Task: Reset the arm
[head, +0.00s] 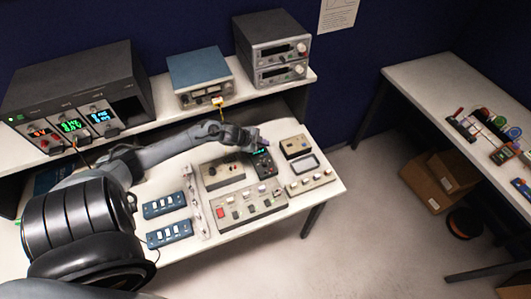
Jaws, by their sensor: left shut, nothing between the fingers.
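My left arm comes in from the lower left and reaches across the bench (268,224). My left gripper (258,147) is shut and empty, at or just above a small dark device with a green display (264,163). I cannot tell whether the fingertips touch it. My right gripper is not in view.
Beside the gripper are a grey control box (223,173), a panel with a red switch (240,208) and a small tan box (295,146). Blue switch strips (164,205) lie left. A shelf behind holds instruments (272,48). A side table (425,75) stands right, across open floor.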

